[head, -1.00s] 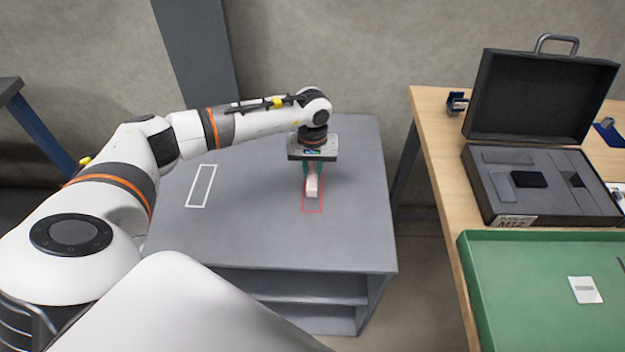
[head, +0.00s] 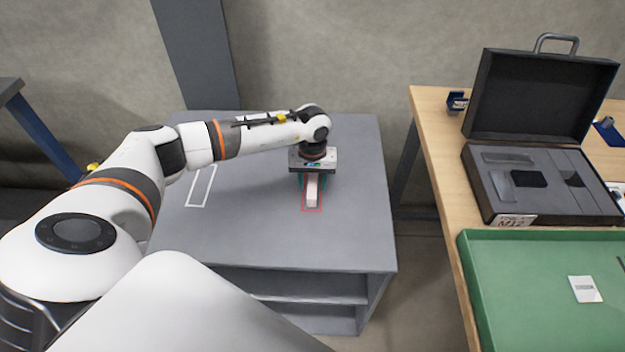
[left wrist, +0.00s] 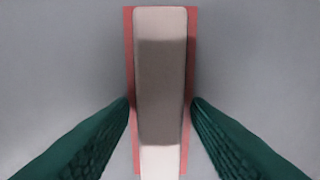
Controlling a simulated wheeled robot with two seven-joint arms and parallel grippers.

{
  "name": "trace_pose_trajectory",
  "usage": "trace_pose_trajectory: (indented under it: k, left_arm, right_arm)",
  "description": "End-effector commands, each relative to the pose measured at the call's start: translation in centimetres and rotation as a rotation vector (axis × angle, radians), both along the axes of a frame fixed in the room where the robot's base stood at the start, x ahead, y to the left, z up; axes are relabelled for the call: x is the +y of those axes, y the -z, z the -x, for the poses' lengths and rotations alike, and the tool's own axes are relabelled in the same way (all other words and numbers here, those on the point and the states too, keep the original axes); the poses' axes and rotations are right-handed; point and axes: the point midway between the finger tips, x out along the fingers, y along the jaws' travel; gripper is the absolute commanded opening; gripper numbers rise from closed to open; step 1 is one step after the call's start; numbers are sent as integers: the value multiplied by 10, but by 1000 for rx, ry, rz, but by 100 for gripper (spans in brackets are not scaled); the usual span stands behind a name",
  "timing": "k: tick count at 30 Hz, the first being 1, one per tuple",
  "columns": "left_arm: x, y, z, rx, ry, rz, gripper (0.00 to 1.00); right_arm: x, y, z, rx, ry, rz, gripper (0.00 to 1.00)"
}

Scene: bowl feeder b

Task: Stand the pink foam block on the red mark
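The pale pink foam block (head: 312,193) rests on the grey table inside the red mark (head: 304,209). In the left wrist view the block (left wrist: 160,90) is seen from above, its long sides in line with the mark. Red strips of the mark (left wrist: 129,60) show along both sides. My left gripper (head: 312,181) is over the block, its green fingers spread on either side. In the left wrist view the fingertips (left wrist: 161,101) flank the block with narrow gaps. The far end of the block is hidden under the gripper in the head view. My right gripper is not in view.
A white outlined mark (head: 202,186) lies empty on the grey table (head: 260,235), left of the red one. To the right, a wooden bench (head: 432,135) carries an open black case (head: 480,195) and a green tray (head: 520,290). The front of the grey table is clear.

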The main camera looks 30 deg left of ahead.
Motion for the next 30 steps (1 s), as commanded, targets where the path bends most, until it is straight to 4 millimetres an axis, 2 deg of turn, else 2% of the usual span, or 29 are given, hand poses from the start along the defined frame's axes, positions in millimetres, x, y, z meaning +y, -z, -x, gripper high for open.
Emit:
trace_pose_trajectory:
  k: [8, 21, 25, 30]
  left_arm:
    - [0, -10, -1, -4, 1, 0, 44]
    - [0, -99, -1, -4, 1, 0, 44]
    - [0, -115, -1, -2, 0, 0, 44]
    - [0, -123, 0, -1, 1, -1, 44]
  right_arm:
    - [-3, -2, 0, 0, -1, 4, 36]
    - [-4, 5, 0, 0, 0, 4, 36]
    - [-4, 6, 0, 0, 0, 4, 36]
    - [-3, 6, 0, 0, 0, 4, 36]
